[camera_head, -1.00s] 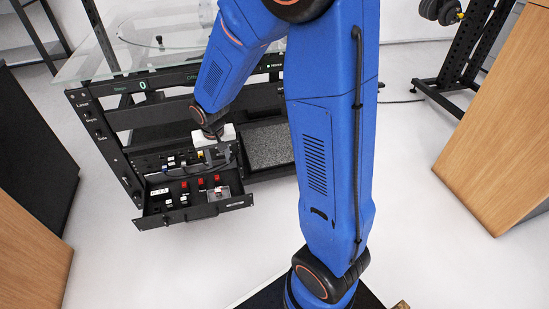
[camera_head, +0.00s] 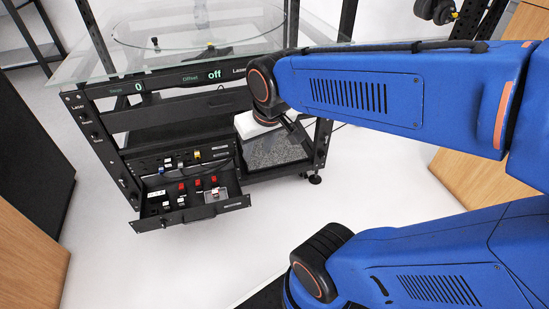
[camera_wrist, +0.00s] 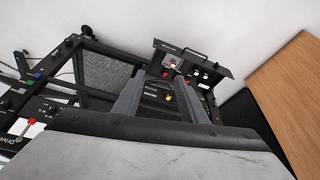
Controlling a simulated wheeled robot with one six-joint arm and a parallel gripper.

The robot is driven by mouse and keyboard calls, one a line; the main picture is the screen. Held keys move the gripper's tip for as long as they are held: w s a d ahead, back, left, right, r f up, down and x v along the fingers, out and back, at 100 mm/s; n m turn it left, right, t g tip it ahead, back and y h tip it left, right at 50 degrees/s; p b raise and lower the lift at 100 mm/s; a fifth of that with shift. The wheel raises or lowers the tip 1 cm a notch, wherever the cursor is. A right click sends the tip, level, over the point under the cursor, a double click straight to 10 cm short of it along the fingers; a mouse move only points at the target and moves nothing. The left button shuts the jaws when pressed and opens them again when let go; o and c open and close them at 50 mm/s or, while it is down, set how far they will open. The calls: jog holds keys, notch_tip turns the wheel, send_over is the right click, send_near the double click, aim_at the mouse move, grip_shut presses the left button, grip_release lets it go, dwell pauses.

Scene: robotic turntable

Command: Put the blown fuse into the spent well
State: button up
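My gripper (camera_head: 298,135) hangs above the grey speckled panel (camera_head: 272,150), right of the pulled-out drawer (camera_head: 180,217). In the wrist view my gripper (camera_wrist: 162,98) shows two grey fingers set apart, with nothing visibly held between them. The drawer carries several red parts (camera_head: 198,184), several small white parts and a clear box (camera_head: 216,195) at its front right. The drawer also shows in the wrist view (camera_wrist: 188,54), upper right of the fingers. I cannot tell which small part is the blown fuse or which place is the spent well.
The black rack (camera_head: 105,145) has a glass top (camera_head: 150,55) and a display front. A small yellow part (camera_head: 197,155) sits on the panel behind the drawer. A wooden cabinet (camera_wrist: 290,95) stands at the right in the wrist view. The floor before the drawer is clear.

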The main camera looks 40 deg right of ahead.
jog(key=s+r, duration=0.1)
jog(key=s, duration=0.6)
jog(key=shift+d+r+n+t, duration=0.15)
jog(key=shift+r+n+t, duration=0.15)
jog(key=shift+n, duration=0.1)
jog(key=shift+w, duration=0.1)
dwell(1.0)
